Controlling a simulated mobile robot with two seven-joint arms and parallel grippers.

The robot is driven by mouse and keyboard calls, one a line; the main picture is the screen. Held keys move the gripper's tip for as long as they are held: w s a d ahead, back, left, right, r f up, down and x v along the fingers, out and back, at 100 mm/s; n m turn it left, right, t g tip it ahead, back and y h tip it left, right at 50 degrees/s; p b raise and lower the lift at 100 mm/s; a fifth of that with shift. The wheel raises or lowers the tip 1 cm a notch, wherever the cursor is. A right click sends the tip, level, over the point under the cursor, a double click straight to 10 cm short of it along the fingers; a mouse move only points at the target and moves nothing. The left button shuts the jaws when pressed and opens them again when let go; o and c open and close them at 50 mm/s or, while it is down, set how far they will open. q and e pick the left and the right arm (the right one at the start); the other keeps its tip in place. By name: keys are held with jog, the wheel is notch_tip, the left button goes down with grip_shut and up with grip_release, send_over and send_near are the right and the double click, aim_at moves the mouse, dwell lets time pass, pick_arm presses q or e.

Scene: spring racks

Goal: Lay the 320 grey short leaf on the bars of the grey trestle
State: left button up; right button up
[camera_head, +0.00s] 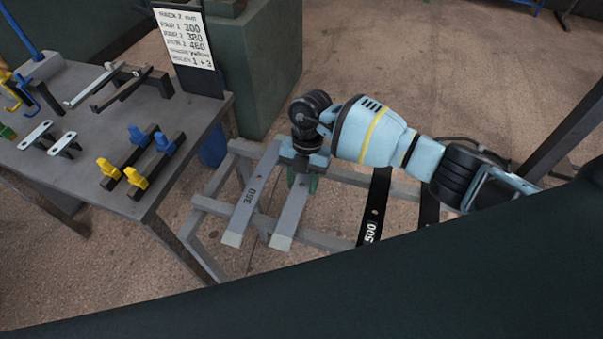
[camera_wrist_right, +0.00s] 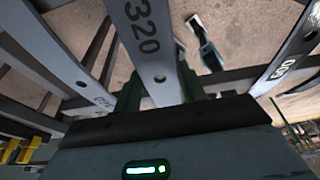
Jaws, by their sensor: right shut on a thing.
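The 320 grey short leaf (camera_wrist_right: 150,45) is between the green fingers of my right gripper (camera_head: 303,182), which is shut on it. In the head view the near part of this leaf (camera_head: 289,220) slants down over the grey trestle (camera_head: 320,240), next to another grey leaf (camera_head: 248,200) whose number looks like 380. Whether the 320 leaf touches the bars or hangs just above them, I cannot tell. Its far end is hidden by my gripper and wrist in the head view. My left gripper is not in view.
A black leaf marked 500 (camera_head: 374,205) lies on the trestle to the right, with another dark leaf (camera_head: 428,207) beyond it. A grey table (camera_head: 80,180) with clamps and brackets stands at left. A number sign (camera_head: 188,38) leans by a green cabinet (camera_head: 255,70).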

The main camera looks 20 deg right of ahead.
aim_at(305, 178)
jog(key=shift+f, duration=0.65)
jog(key=o, duration=1.3)
jog(key=shift+o, duration=0.6)
jog(key=shift+f, duration=0.15)
jog(key=shift+v, duration=4)
